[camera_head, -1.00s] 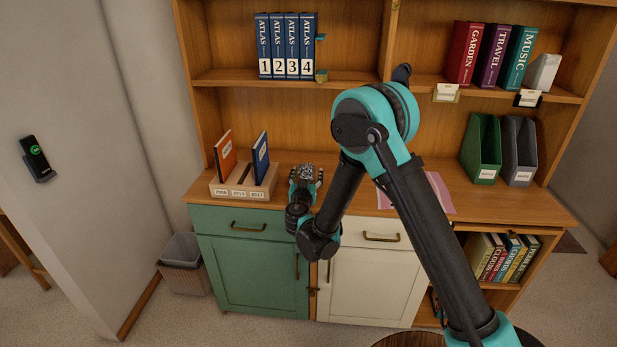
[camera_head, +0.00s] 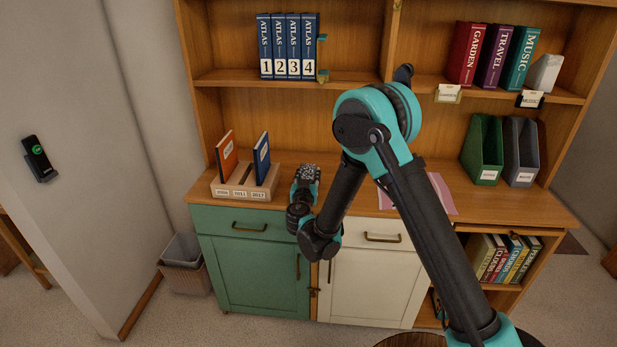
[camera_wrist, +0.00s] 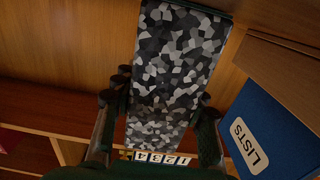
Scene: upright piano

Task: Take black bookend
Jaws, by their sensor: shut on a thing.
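My gripper (camera_wrist: 158,105) is shut on a flat block (camera_wrist: 170,60) with a mosaic pattern of black, grey and white. Its fingers lie on the block's two sides in the wrist view. In the head view my gripper (camera_head: 305,185) is over the front of the wooden counter, right of the book holder, and only a small speckled part of the block (camera_head: 308,171) shows. I cannot tell whether the block touches the counter. I see no plain black bookend apart from this patterned block.
A wooden holder (camera_head: 228,190) with an orange book (camera_head: 227,153) and a blue book (camera_head: 261,158) stands close on the left. The blue book marked LISTS (camera_wrist: 270,125) is right of the block in the wrist view. Atlas volumes (camera_head: 287,45) stand on the shelf above.

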